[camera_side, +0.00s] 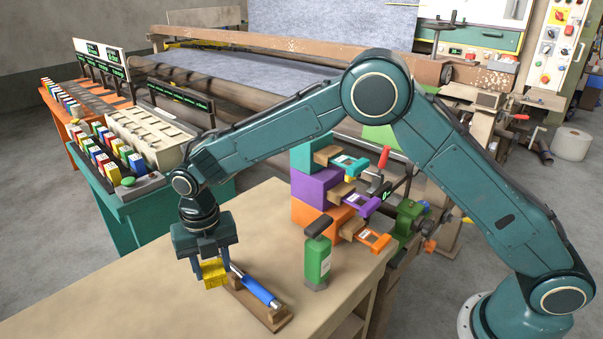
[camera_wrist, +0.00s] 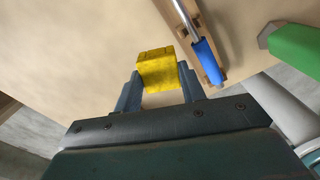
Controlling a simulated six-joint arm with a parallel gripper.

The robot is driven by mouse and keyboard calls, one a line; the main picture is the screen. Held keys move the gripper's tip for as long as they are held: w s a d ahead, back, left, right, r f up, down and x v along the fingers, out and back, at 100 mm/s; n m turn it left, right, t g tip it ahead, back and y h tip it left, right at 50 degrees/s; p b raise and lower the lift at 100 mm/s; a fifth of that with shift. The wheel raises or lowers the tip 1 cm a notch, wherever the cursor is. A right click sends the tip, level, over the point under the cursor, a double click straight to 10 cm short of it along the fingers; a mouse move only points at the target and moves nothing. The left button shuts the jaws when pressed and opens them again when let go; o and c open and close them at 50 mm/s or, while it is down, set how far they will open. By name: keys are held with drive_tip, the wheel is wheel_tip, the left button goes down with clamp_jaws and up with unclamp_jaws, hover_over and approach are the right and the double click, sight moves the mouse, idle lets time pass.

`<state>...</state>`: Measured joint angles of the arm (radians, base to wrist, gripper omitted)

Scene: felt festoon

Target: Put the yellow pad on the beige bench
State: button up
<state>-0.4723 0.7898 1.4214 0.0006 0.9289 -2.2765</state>
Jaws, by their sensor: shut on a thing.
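The yellow pad (camera_side: 213,273) is a small block between the fingers of my gripper (camera_side: 211,264). In the wrist view the yellow pad (camera_wrist: 157,70) sits between the two grey fingertips of my gripper (camera_wrist: 158,85), which are shut on it. The beige bench (camera_side: 150,300) lies below, and its top also fills much of the wrist view (camera_wrist: 80,60). The pad is at or just above the bench top; I cannot tell whether it touches.
A blue-handled tool (camera_side: 262,291) lies on a wooden rest (camera_side: 270,317) just right of the pad. A green bottle-like object (camera_side: 317,258) stands farther right. Teal, purple (camera_side: 313,187) and orange boxes are stacked at the back right. The bench's left front is clear.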

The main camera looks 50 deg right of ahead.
sight(212, 268)
drive_tip(key=shift+f, duration=2.1)
drive_tip(key=shift+f, duration=0.1)
drive_tip(key=shift+f, duration=2)
drive_tip(key=shift+f, duration=0.1)
drive_tip(key=o, duration=0.9)
drive_tip(key=shift+o, duration=0.2)
wheel_tip(212, 268, up, 12)
